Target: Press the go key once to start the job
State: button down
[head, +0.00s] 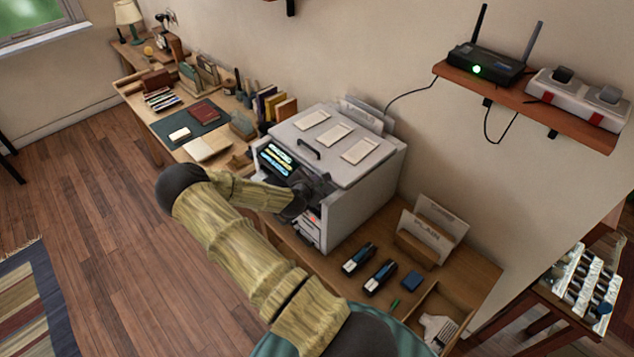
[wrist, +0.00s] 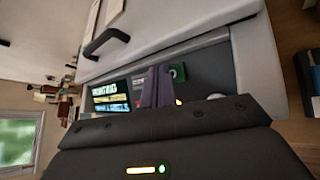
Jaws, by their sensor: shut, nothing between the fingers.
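The grey-white printer (head: 370,185) stands on the wooden desk, with a dark control panel on its front. A lit screen (head: 276,158) is on that panel, and it also shows in the wrist view (wrist: 110,97). A green key (wrist: 178,72) sits on the panel beside the fingertips; its marking is too small to read. My gripper (wrist: 156,88) is shut and empty, its fingers pointing at the panel between the screen and the green key. I cannot tell whether the tips touch the panel. In the head view my gripper (head: 314,186) covers part of the panel, and the key is hidden.
A handle (head: 308,149) and paper sheets are on the printer's lid. Dark blue-labelled cartridges (head: 379,277) and a paper holder (head: 425,240) stand right of the printer. Books and stationery fill the desk to the left. A router shelf (head: 540,105) is on the wall.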

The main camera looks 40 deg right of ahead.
jog(key=shift+r, duration=0.1)
jog(key=shift+a+r+p, duration=0.2)
jog(key=shift+r+p, duration=0.1)
jog(key=shift+r, duration=0.2)
jog(key=r+p, duration=0.1)
jog(key=r, duration=0.1)
jog(key=a+r+p, duration=0.1)
jog(key=r+p, duration=0.1)
jog(key=r, duration=0.1)
jog(key=shift+s+a+r+p, duration=0.2)
jog(key=shift+a+r+p, duration=0.15)
jog(key=shift+a, duration=0.05)
dwell(0.9)
